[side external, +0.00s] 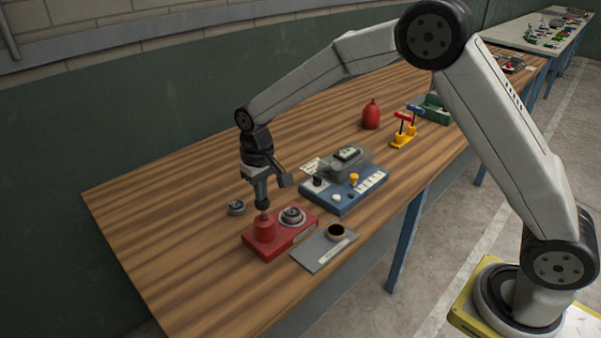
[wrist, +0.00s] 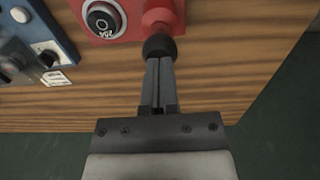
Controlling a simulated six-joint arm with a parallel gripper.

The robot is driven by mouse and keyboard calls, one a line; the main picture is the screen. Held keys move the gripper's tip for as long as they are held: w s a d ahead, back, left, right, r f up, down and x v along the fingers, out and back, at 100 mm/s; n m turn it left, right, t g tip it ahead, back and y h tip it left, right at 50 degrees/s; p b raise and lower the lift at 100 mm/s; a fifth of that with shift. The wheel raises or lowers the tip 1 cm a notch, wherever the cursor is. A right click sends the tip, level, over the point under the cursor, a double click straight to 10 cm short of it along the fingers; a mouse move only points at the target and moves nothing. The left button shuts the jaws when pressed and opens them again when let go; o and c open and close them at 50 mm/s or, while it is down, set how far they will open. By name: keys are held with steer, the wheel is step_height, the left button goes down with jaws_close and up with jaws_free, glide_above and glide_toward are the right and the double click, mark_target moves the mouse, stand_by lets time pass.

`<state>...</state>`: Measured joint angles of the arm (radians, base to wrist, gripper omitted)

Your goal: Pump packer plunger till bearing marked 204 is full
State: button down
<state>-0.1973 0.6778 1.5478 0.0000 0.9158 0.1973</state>
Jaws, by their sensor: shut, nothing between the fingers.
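The packer is a red block (side external: 280,248) on the wooden bench, with a red plunger (side external: 264,229) topped by a black knob (wrist: 160,47). A silver ring-shaped bearing (side external: 293,215) sits on the block beside the plunger; it also shows in the wrist view (wrist: 103,17), with a tag reading 204 by it. My gripper (side external: 261,195) points down over the plunger. In the wrist view its fingers (wrist: 160,64) are shut together with nothing between them, tips at the knob. I cannot tell if they touch it. The bearing's fill is too small to judge.
Another bearing (side external: 236,208) lies left of the packer. A grey plate (side external: 313,255) with a dark-centred ring is in front right. A blue panel (side external: 345,200) with knobs and a grey device stands right. Behind are a red bottle (side external: 371,115) and a yellow stand (side external: 403,140). The bench's left is clear.

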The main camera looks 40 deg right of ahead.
steer(key=shift+s+f, duration=0.1)
steer(key=shift+f, duration=1.1)
step_height(320, 180, up, 14)
steer(key=shift+r, duration=0.25)
